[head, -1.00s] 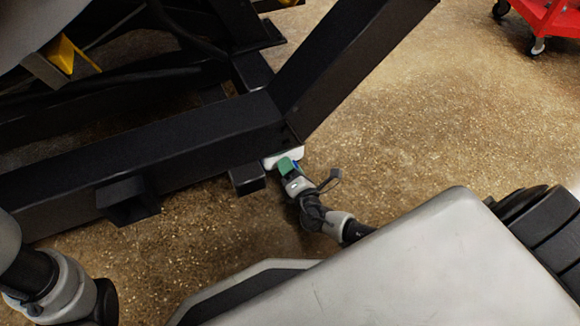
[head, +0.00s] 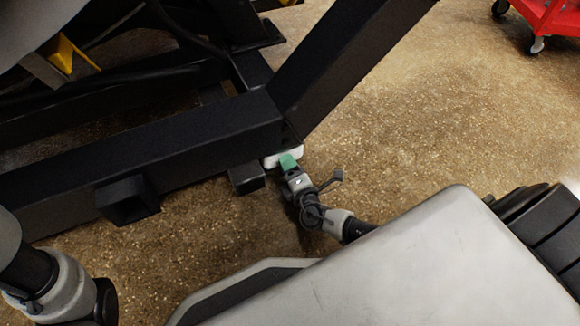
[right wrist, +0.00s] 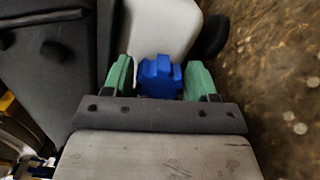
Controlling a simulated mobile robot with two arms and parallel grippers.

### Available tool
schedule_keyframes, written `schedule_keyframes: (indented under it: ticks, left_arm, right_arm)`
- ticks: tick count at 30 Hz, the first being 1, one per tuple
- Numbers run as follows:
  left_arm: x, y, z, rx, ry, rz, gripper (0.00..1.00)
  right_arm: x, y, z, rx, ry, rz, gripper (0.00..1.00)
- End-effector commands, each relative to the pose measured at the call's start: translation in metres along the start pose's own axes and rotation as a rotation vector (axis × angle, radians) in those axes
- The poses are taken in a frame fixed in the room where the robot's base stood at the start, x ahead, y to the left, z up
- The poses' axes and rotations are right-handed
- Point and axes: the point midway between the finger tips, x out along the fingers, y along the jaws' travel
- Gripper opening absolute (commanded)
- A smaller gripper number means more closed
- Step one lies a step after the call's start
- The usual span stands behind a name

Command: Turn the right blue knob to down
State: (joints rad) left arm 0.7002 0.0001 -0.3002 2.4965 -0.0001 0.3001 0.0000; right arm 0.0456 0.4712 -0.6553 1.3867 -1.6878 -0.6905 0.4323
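The blue knob (right wrist: 158,76) sits at the end of a white housing (right wrist: 165,25) in the right wrist view. My right gripper (right wrist: 160,82) has its two green fingertips on either side of the knob. A thin gap seems to show at the left finger; the right finger is very close to the knob, and contact is unclear. In the head view my right gripper (head: 289,162) is at the white housing (head: 270,161) under the black frame, and the knob is hidden there. My left arm shows at the lower left, but its gripper is out of view.
The black steel frame (head: 150,150) with its slanted post (head: 345,65) stands right beside my right gripper. A red cart (head: 550,18) is at the top right. The speckled floor (head: 450,110) between is clear. Small blue parts (right wrist: 42,166) show at the lower left of the wrist view.

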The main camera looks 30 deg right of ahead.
Motion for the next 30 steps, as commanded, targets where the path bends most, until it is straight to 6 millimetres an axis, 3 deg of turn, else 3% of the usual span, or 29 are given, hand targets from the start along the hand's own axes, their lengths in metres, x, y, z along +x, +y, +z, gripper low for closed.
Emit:
schedule_keyframes:
  ticks: [3, 14, 24, 30]
  left_arm:
    - [0.000, 0.000, 0.000, 0.000, 0.000, 0.000, 0.00]
    - [0.002, 0.000, -0.002, 0.000, 0.006, 0.000, 0.00]
    - [0.006, -0.001, -0.001, 0.000, 0.006, 0.000, 0.00]
    - [0.007, -0.001, 0.000, 0.000, 0.005, 0.000, 0.00]
  right_arm:
    - [0.000, 0.000, 0.000, -0.001, 0.000, 0.001, 0.73]
    - [-0.009, 0.000, -0.001, -0.003, 0.002, 0.000, 0.73]
    - [-0.074, 0.000, 0.000, -0.002, 0.003, -0.002, 0.73]
    - [-0.101, -0.001, 0.000, -0.002, 0.002, -0.001, 0.73]
